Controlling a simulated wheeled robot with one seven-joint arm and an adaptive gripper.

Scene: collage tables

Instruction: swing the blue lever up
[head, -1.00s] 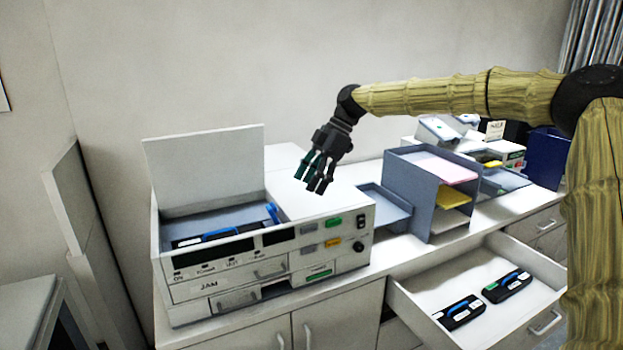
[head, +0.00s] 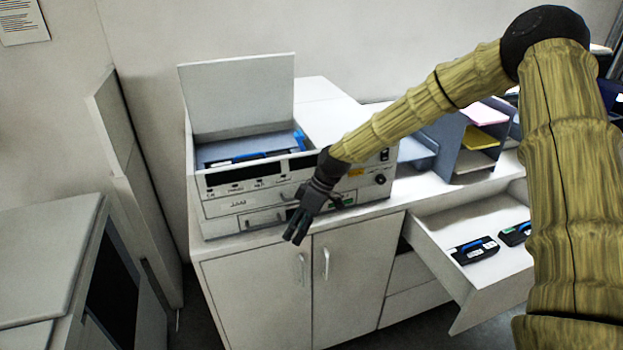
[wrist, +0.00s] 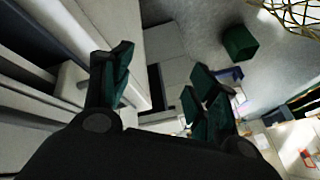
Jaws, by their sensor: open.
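The blue lever (head: 299,140) stands at the right end of the open bay on top of the white machine (head: 225,208), in the head view. A blue-handled black cartridge (head: 240,160) lies in the bay, left of the lever. My gripper (head: 293,238) is open and empty. It points down in front of the machine's lower front, below and apart from the lever. The wrist view shows the spread fingers (wrist: 160,92) with nothing between them. The lever cannot be made out in the wrist view.
The machine's lid (head: 238,95) stands raised behind the bay. An open drawer (head: 500,268) at the right holds black cartridges. A blue-grey paper sorter (head: 455,140) stands right of the machine. A grey unit (head: 50,265) is at the left.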

